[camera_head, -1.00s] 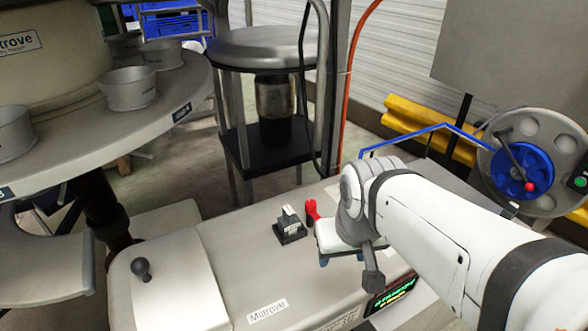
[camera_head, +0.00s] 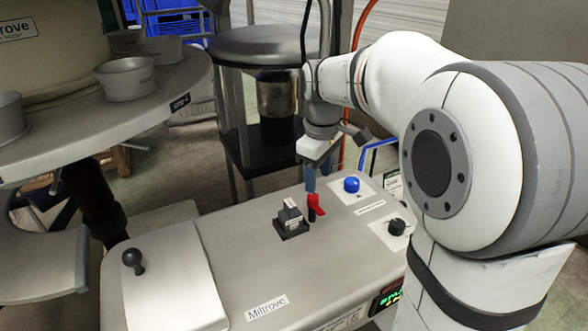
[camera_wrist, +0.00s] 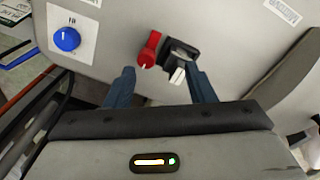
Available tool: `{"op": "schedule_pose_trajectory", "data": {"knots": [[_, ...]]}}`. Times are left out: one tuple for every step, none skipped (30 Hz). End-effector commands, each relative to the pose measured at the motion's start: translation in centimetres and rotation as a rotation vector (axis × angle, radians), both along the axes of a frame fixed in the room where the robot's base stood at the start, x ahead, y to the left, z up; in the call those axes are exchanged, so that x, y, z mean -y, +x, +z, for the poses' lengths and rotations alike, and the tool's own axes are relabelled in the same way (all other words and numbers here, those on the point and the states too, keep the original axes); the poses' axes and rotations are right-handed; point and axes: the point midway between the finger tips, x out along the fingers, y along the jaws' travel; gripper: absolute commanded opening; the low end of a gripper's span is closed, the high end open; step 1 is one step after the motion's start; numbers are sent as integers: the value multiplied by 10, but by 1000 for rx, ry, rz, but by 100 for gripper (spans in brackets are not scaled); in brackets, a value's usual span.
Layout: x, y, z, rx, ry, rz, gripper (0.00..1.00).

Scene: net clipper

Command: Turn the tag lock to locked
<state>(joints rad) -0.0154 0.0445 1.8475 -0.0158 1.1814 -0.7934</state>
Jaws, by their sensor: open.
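A red lever (camera_head: 316,205) stands on the grey machine top (camera_head: 235,265), right beside a small black block with a white part (camera_head: 291,219). No label tells me which of these is the tag lock. My gripper (camera_head: 311,183) points down just behind and above the red lever, its blue fingers partly overlapping in the head view. In the wrist view my gripper (camera_wrist: 162,84) is open and empty. The red lever (camera_wrist: 149,49) and the block (camera_wrist: 179,64) lie just beyond the fingertips, roughly between the fingers' lines. Contact with either cannot be told.
A blue knob (camera_head: 352,184) and a black knob (camera_head: 397,226) sit on white plates to the right. A dark ball-topped handle (camera_head: 133,260) stands at the left. A round table with bowls (camera_head: 125,79) is at the upper left; a stool (camera_head: 270,45) stands behind.

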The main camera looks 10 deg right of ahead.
Motion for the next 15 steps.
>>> {"op": "schedule_pose_trajectory", "data": {"knots": [[-1, 15, -8, -14, -5, 51, 50], [-1, 21, -10, -22, -7, 77, 50], [-1, 28, -11, -28, -8, 109, 50], [-1, 32, -13, -34, -10, 127, 50], [-1, 35, -13, -37, -11, 144, 50], [-1, 38, -14, -42, -12, 160, 50], [-1, 40, -15, -44, -12, 169, 50], [-1, 41, -16, -46, -12, 174, 50], [-1, 41, -18, -46, -13, 178, 50], [-1, 42, -21, -47, -13, 180, 50], [-1, 42, -24, -47, -13, 180, 50], [-1, 42, -29, -47, -13, 180, 50], [-1, 41, -34, -48, -13, 179, 50], [-1, 41, -39, -48, -13, 179, 50], [-1, 41, -46, -48, -13, 179, 50]]}}
